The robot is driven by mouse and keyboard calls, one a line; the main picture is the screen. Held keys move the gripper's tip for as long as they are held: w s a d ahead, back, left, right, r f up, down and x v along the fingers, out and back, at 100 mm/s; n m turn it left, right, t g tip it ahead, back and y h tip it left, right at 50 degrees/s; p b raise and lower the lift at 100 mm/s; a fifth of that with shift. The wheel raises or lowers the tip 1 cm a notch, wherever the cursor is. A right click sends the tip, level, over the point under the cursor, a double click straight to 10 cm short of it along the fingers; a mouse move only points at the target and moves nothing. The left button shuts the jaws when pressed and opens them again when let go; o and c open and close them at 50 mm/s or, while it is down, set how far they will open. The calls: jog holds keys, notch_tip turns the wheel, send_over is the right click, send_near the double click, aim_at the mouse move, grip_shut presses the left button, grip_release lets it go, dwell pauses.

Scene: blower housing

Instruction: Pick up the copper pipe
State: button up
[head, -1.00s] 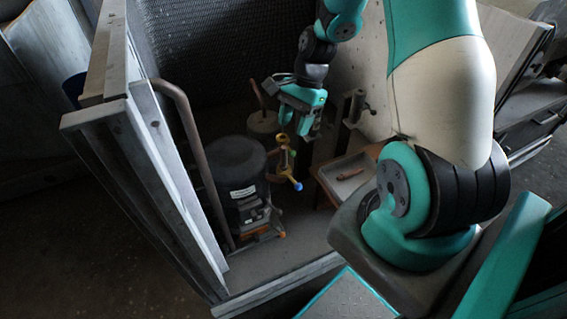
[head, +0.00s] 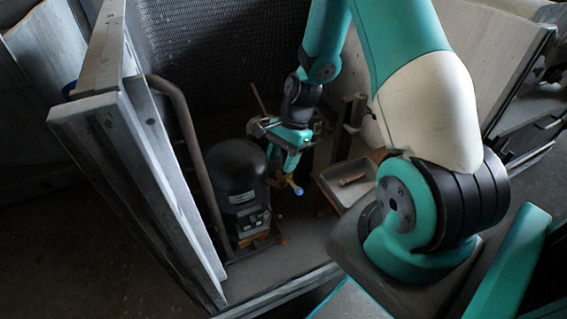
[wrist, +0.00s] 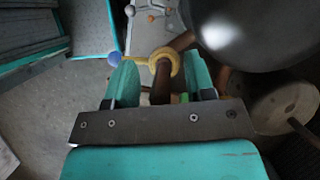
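A brown, copper-like pipe (wrist: 161,88) shows between the fingers in the wrist view, with a yellow ring (wrist: 166,60) around or in front of it. A yellow arm runs from the ring to a blue ball, which shows below my gripper in the head view (head: 297,190). My gripper (wrist: 160,80) is open, with one teal finger on each side of the pipe; I cannot tell whether either touches it. In the head view my gripper (head: 290,165) points down beside the black tank and hides most of the pipe and yellow part.
The black rounded tank (head: 237,170) stands close to the left of my gripper. A grey tray (head: 343,195) holding a small brown piece is to the right. A brown bent rail (head: 193,140) and grey panel (head: 135,150) bound the left side. A round pot (wrist: 280,108) is at right.

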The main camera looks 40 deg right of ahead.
grip_shut()
